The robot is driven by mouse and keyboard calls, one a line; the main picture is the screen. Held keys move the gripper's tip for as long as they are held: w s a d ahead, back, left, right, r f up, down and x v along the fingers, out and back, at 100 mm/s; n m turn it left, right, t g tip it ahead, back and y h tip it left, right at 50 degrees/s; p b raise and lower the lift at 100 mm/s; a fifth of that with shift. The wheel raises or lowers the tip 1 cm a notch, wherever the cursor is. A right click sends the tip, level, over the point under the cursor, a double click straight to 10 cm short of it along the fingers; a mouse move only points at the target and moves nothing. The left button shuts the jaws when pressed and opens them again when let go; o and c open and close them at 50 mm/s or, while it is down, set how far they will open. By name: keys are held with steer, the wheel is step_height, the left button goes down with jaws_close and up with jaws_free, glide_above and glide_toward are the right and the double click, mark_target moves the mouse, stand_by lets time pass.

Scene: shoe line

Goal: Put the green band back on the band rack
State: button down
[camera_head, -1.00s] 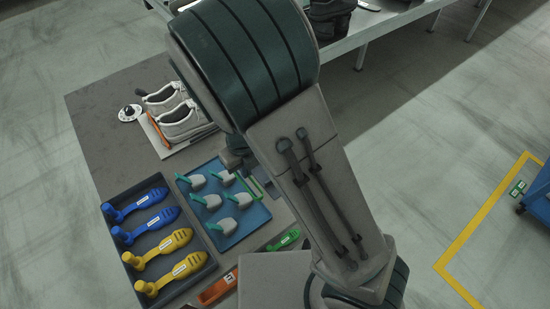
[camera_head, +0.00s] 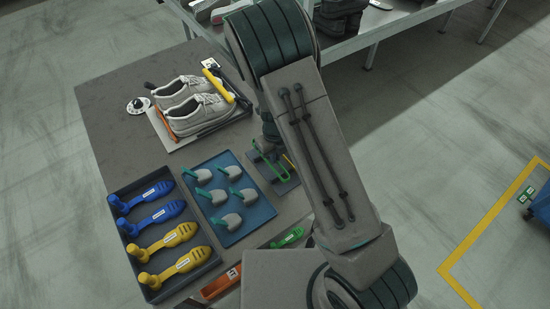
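A thin green band (camera_head: 271,167) shows as a narrow loop just right of the blue tray, beside the arm. A small dark plate (camera_head: 284,185) lies under or behind it; it looks like the band rack, partly covered by my arm. My gripper (camera_head: 263,150) points down at the far end of the green band. Its fingers are small, dark and mostly hidden, so whether they hold the band is unclear. I cannot tell whether the band touches the rack.
A blue tray (camera_head: 262,215) holds several grey pieces with green hooks. A dark tray (camera_head: 209,264) holds blue and yellow shoe trees. Grey shoes (camera_head: 195,105) sit on a board with orange and yellow strips. Orange (camera_head: 222,283) and green (camera_head: 287,238) tools lie at the near edge.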

steer(key=shift+f, duration=1)
steer(key=shift+f, duration=0.2)
steer(key=c, duration=1.7)
jaws_free()
